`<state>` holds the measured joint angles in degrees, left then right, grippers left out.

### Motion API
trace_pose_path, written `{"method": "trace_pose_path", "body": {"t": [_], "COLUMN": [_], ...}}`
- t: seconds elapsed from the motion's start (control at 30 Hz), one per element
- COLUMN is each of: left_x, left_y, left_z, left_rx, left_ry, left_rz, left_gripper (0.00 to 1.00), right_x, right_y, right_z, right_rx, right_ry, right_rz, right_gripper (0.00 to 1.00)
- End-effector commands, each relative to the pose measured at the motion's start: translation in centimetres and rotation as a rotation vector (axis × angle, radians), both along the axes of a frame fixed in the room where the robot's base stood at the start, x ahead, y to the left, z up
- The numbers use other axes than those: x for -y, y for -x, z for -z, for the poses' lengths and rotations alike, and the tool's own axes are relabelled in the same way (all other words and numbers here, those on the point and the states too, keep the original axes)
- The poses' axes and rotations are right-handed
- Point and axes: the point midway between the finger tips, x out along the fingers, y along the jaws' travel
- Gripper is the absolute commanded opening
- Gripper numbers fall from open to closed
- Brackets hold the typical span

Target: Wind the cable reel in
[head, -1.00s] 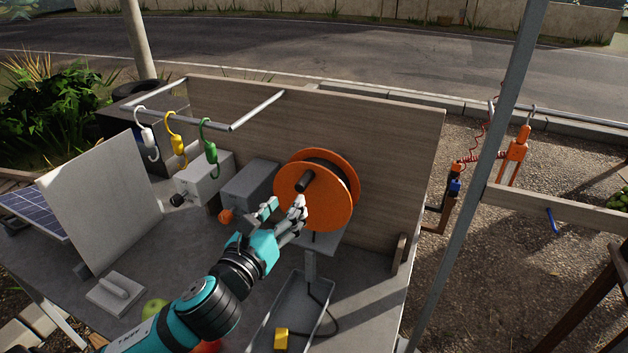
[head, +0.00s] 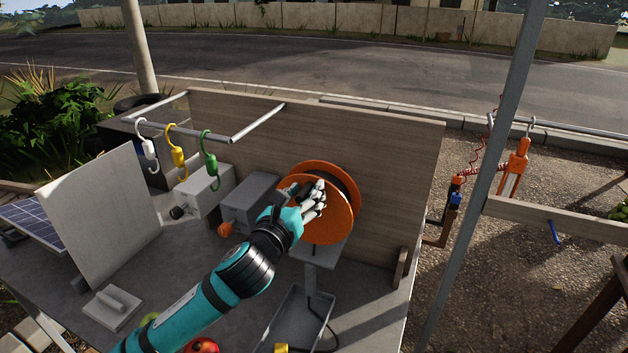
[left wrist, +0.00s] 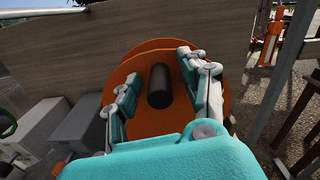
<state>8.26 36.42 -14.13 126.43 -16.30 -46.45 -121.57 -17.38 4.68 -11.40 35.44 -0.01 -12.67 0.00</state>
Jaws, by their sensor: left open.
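The orange cable reel (head: 338,222) stands on a grey stand in front of the wooden back panel. My left gripper (head: 318,192) is in front of the reel's upper face and hides its dark handle in the head view. In the left wrist view, the dark handle (left wrist: 159,86) sticks out from the reel (left wrist: 146,118) between the two open fingers of my left gripper (left wrist: 158,84). I see a gap on both sides of the handle. A dark cable (head: 328,322) hangs below the reel into a grey tray. My right gripper is not in view.
Two grey boxes with knobs, one light (head: 203,188) and one dark (head: 250,200), stand left of the reel. White, yellow and green hooks (head: 210,158) hang from a rail. The grey tray (head: 297,315) sits below the reel, holding a yellow block (head: 281,348).

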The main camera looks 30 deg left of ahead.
Motion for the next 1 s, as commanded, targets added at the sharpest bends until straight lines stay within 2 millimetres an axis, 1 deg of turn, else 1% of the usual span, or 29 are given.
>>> {"method": "trace_pose_path", "body": {"t": [0.1,0.33,0.57,0.87,1.0], "left_x": [0.0,0.0,0.2,2.3,2.5], "left_y": [0.0,0.0,0.0,-0.1,-0.1], "left_z": [0.0,0.0,0.0,0.4,0.4], "left_rx": [0.000,0.000,0.000,0.000,0.000], "left_ry": [0.000,0.000,0.001,0.002,0.002], "left_rz": [0.000,0.000,0.001,0.003,0.001], "left_gripper": [0.43,0.13,0.13,0.13,0.13], "right_x": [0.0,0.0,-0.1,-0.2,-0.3], "right_y": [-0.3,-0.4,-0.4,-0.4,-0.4], "right_z": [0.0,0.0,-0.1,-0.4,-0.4], "right_rx": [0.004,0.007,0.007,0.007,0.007], "right_ry": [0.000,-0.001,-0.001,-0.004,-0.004], "right_rz": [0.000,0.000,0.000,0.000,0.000], "right_gripper": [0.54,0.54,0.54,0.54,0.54]}}
